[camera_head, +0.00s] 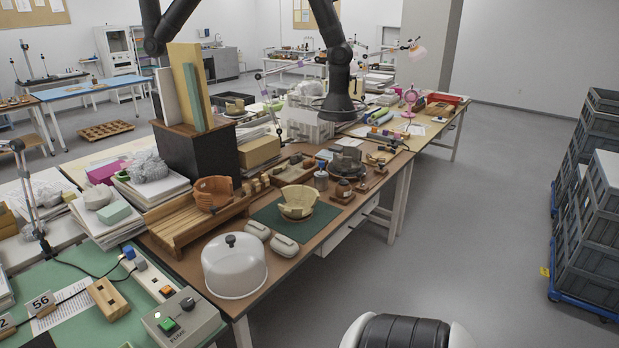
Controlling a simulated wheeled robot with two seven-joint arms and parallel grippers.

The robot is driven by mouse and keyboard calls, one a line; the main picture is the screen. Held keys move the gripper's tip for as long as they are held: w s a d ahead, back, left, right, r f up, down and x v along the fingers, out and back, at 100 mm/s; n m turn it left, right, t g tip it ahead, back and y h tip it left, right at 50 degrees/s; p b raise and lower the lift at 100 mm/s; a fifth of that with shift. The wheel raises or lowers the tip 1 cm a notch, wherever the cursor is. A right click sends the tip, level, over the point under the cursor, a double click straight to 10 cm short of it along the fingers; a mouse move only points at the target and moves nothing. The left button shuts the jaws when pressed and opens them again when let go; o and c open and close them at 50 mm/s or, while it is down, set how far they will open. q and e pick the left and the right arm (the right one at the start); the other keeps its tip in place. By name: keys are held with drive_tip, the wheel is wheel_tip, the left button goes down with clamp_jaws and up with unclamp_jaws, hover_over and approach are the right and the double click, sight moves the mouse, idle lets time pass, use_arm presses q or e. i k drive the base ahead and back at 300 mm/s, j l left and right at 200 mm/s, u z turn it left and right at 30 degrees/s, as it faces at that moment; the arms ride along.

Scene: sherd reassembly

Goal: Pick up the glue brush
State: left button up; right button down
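I cannot pick out the glue brush for certain at this size. A small brown pot with a dark top (343,188) stands near the right edge of the brown worktable (205,237). A blue-grey jar (321,180) stands just left of it. Small dark tools (379,170) lie further back, too small to name. A tan, broken-rimmed bowl (298,200) sits on a dark green mat (318,222). Neither of my grippers is in view.
A white dome with a knob (234,266) and two pale rounded cases (284,245) stand at the table's front. A wooden rack with an orange-brown bowl (213,190) is at left. A black hood (338,105) hangs over the back. Grey crates (590,215) stand right; the floor between is clear.

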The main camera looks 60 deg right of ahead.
sight(343, 182)
drive_tip(key=z, duration=2.35)
drive_tip(key=i+l+u, duration=0.1)
drive_tip(key=u, duration=0.3)
drive_tip(key=i+l+u, duration=0.1)
drive_tip(key=u, duration=0.3)
drive_tip(key=i+l+u, duration=0.1)
drive_tip(key=u, duration=0.3)
drive_tip(key=l+u, duration=0.15)
drive_tip(key=u, duration=0.2)
